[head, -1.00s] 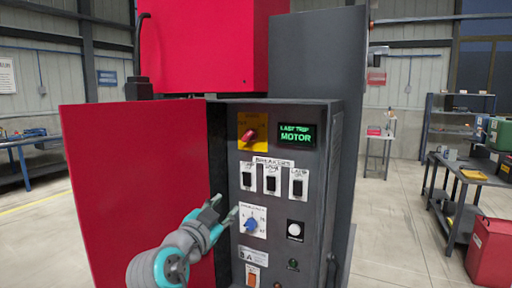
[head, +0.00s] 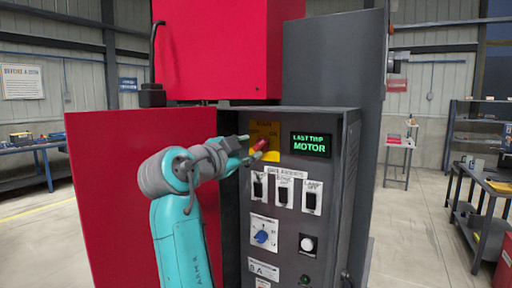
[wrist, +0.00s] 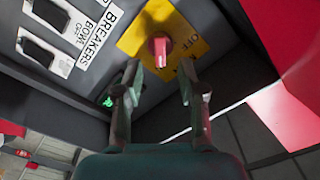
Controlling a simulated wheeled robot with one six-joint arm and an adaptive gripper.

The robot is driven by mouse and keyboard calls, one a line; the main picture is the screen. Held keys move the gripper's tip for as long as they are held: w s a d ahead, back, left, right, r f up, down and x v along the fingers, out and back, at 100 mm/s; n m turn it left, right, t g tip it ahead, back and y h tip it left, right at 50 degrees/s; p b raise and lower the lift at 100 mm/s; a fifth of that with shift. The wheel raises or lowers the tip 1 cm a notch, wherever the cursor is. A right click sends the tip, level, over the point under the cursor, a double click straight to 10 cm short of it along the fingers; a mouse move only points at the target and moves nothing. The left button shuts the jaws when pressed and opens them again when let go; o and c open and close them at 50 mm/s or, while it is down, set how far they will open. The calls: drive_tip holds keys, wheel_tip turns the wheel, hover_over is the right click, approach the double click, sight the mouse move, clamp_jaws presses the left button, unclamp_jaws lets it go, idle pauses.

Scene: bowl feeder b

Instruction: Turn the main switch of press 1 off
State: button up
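The main switch is a red knob (head: 262,146) on a yellow plate (head: 267,128) at the top left of the grey control panel. In the head view its handle looks slanted. In the wrist view the knob (wrist: 160,50) sits just beyond my fingertips, roughly centred between them. Part of the lettering on the yellow plate (wrist: 187,42) shows there, but I cannot tell the knob's exact setting. My gripper (head: 246,148) comes at it from the left. In the wrist view my gripper (wrist: 160,84) is open, with nothing visible held between the fingers.
A green-lit display (head: 311,145) reads "LAST TRIP MOTOR". Breaker switches (head: 284,193), a blue selector (head: 262,237) and a white button (head: 308,244) sit below on the panel. The open red door (head: 110,200) stands left, behind my arm.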

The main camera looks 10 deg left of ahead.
sight(259, 145)
drive_tip(key=shift+x, duration=2.15)
clamp_jaws()
